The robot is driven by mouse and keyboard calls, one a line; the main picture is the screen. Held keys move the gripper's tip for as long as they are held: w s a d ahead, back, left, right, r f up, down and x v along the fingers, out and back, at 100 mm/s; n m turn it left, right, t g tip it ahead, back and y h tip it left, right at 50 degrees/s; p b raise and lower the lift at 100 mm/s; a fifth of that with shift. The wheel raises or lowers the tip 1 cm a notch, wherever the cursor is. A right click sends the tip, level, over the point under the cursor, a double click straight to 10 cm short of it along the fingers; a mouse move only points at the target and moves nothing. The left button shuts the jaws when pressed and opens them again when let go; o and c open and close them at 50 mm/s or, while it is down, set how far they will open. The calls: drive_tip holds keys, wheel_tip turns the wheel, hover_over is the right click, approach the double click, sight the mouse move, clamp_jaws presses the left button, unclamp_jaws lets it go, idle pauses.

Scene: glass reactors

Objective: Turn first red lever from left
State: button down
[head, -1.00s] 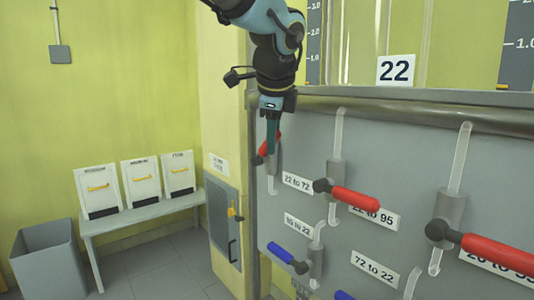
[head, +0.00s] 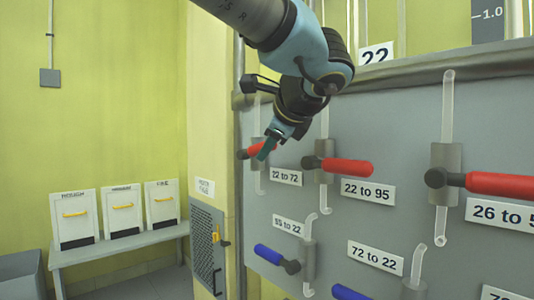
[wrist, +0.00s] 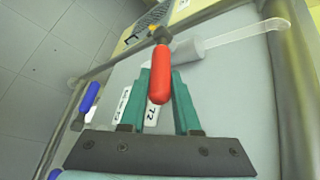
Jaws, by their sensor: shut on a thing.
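The first red lever from left (head: 256,151) sits on the valve above the "22 to 72" label (head: 286,177). It lies close to level, its dark pivot at the left. My gripper (head: 267,150) has its teal fingers on the lever's right part and hides some of it. In the wrist view the red lever (wrist: 160,82) lies between the two teal fingers of my gripper (wrist: 160,72). The fingers are shut on it. The grey valve body (wrist: 187,50) and its clear pipe show beyond the lever.
A second red lever (head: 347,167) and a third red lever (head: 500,185) stick out to the right on the grey panel (head: 385,125). Blue levers (head: 268,254) sit lower. A yellow wall post (head: 207,140) stands left of the panel. A bench (head: 120,247) holds white boxes.

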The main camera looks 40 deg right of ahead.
idle(0.3)
drive_tip(key=c, duration=0.6)
unclamp_jaws()
drive_tip(key=v, duration=1)
drive_tip(key=shift+s+a+r, duration=0.1)
drive_tip(key=shift+s, duration=0.25)
drive_tip(key=shift+c, duration=0.4)
